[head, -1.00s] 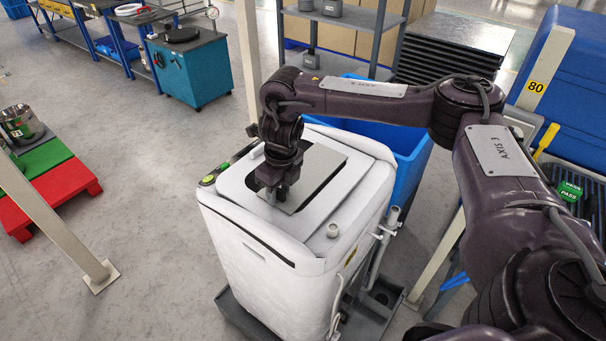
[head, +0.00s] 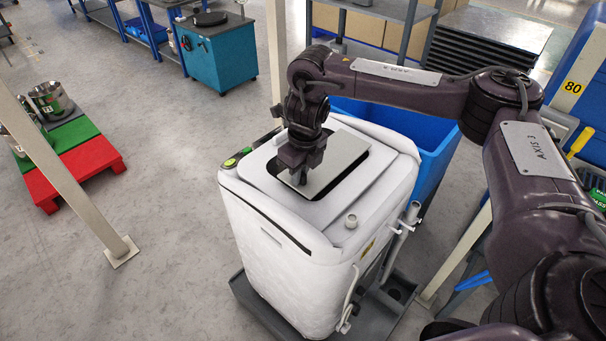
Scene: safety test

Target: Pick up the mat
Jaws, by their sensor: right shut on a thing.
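The mat (head: 339,157) is a flat, grey-green rectangular sheet over the dark opening in the top of a white machine (head: 290,262). My right gripper (head: 299,180) comes down from above at the mat's left edge and is shut on it. The fingers are dark and partly hide that edge. I cannot tell whether the mat is touching the machine top or a little above it. My left gripper is not in view.
A blue bin (head: 437,150) stands right behind the machine. A beige post (head: 70,185) and a red and green pallet (head: 90,160) with metal pots (head: 50,100) are at left. A teal cabinet (head: 222,60) stands farther back. The floor at left is mostly clear.

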